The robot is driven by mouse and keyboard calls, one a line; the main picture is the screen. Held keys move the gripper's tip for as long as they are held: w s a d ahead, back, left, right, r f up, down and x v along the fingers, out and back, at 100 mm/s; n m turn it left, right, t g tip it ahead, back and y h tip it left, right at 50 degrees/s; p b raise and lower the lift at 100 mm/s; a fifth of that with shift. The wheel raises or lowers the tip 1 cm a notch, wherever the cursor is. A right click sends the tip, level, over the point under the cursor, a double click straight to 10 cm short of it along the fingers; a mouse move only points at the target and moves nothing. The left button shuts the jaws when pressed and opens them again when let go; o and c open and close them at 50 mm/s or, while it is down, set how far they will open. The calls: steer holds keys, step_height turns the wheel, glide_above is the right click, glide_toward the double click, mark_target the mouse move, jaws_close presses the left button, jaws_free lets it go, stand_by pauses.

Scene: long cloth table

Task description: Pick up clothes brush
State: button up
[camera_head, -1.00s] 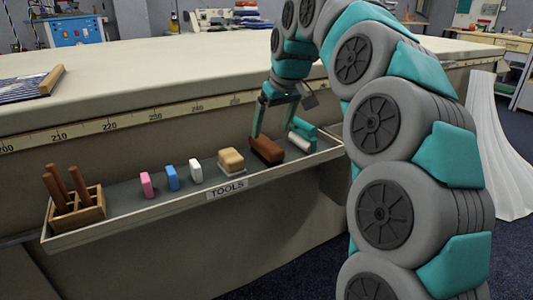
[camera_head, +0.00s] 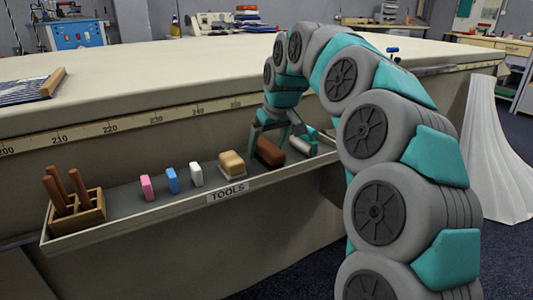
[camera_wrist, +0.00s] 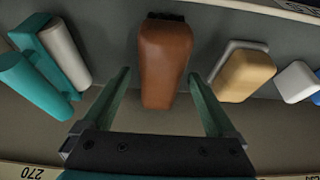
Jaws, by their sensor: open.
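The clothes brush (camera_head: 269,152) is a brown block with dark bristles, lying in the tool tray towards its right end. In the wrist view the brush (camera_wrist: 165,60) is in the middle, with its bristles showing at the far end. My gripper (camera_head: 278,143) is open and low over the tray at the brush. In the wrist view the two fingers of my gripper (camera_wrist: 159,76) are on either side of the brush's nearer part, with gaps showing. I cannot tell how far the fingertips are above the tray floor.
The tray (camera_head: 135,226) runs along the table side. A tan block on a pale base (camera_head: 232,163) is left of the brush; a teal tool with a white roller (camera_head: 299,145) is right. White (camera_head: 196,174), blue (camera_head: 172,180) and pink (camera_head: 147,187) blocks stand further left.

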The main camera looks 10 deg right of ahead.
steer(key=shift+f, duration=0.25)
steer(key=shift+c, duration=0.4)
jaws_close()
stand_by(0.5)
steer(key=shift+r, duration=0.1)
